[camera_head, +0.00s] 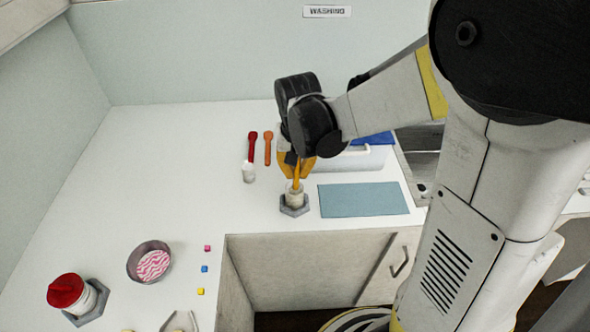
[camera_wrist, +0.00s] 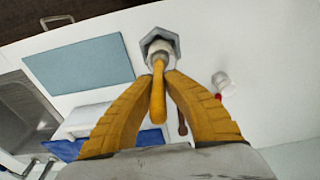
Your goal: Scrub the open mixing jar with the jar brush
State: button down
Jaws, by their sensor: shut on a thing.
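My gripper (camera_head: 297,166) is shut on the yellow-orange handle of the jar brush (camera_wrist: 157,100), which also shows in the head view (camera_head: 296,184). The handle points down into a small pale open jar (camera_head: 295,198), seen in the wrist view (camera_wrist: 159,50) just beyond my fingertips (camera_wrist: 160,76). The brush head is hidden, apparently inside the jar. The jar stands in a grey hexagonal holder (camera_head: 293,210) on the white counter, near its front edge.
A blue-grey mat (camera_head: 364,200) lies right of the jar. A red-handled tool (camera_head: 252,146), an orange tool (camera_head: 268,146) and a small white container (camera_head: 249,173) are behind-left. A bowl (camera_head: 134,262), small cubes and a red-topped jar (camera_head: 66,291) are at front left.

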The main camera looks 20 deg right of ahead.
jog(key=shift+s+d+f+b, duration=0.1)
jog(key=shift+d+f+b, duration=0.25)
jog(key=shift+f, duration=0.15)
jog(key=shift+a, duration=0.6)
jog(key=shift+d+r+p, duration=0.65)
jog(key=shift+r, duration=0.2)
jog(key=shift+w+a+f+b, duration=0.2)
jog(key=shift+w+f+b, duration=0.4)
jog(key=shift+f+b, duration=0.25)
jog(key=shift+s+a+r+p, duration=0.25)
jog(key=shift+r+p, duration=0.15)
jog(key=shift+r, duration=0.05)
jog(key=shift+s+a+r+p, duration=0.2)
jog(key=shift+r+p, duration=0.15)
jog(key=shift+r, duration=0.1)
jog(key=shift+s+d+f+b, duration=0.15)
jog(key=shift+d+f+b, duration=0.55)
jog(key=shift+f, duration=0.2)
jog(key=shift+a, duration=0.7)
jog(key=shift+r+p, duration=3.9)
jog(key=shift+r, duration=1.35)
